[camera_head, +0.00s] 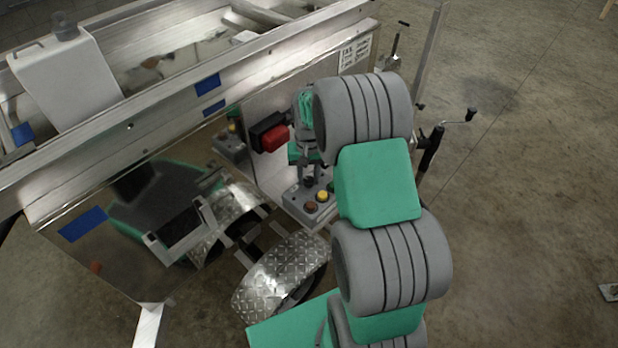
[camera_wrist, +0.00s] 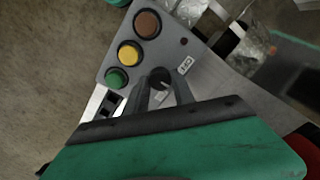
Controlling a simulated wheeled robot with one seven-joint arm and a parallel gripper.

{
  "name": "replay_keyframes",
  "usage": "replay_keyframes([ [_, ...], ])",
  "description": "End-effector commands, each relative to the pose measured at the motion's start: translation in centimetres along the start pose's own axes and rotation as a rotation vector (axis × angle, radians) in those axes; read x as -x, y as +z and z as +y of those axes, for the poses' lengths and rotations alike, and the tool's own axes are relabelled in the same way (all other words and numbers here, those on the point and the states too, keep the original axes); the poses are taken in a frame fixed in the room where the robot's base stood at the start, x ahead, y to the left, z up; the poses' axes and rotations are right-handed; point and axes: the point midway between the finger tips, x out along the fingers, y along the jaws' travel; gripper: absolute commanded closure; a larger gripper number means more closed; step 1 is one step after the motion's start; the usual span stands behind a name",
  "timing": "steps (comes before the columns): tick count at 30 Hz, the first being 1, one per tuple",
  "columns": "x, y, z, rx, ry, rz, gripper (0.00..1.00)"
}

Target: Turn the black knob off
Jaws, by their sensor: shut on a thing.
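The black knob (camera_wrist: 160,77) sits on a grey control panel (camera_wrist: 185,20) in the wrist view, beside a small white label. My gripper (camera_wrist: 160,88) reaches it from below in that view, with one grey finger on each side of the knob, shut on it. In the head view my gripper (camera_head: 308,172) is over the grey control panel (camera_head: 292,203), partly hidden by my arm. The knob shows there only as a small dark spot between the fingertips. Its pointer direction is hard to read.
A brown button (camera_wrist: 147,23), a yellow button (camera_wrist: 129,53) and a green button (camera_wrist: 117,78) line the panel beside the knob. A red and black lamp (camera_head: 270,135) is on the trailer wall near my wrist. A tread-plate fender (camera_head: 280,272) lies below. Open floor is at right.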

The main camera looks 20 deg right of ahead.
Motion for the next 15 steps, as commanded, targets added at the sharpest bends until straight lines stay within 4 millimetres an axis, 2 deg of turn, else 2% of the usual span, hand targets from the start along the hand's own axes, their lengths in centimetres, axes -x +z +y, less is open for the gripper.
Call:
replay_keyframes([
  [15, 0.06, -0.14, -0.06, 0.475, 0.000, 0.005, 1.00],
])
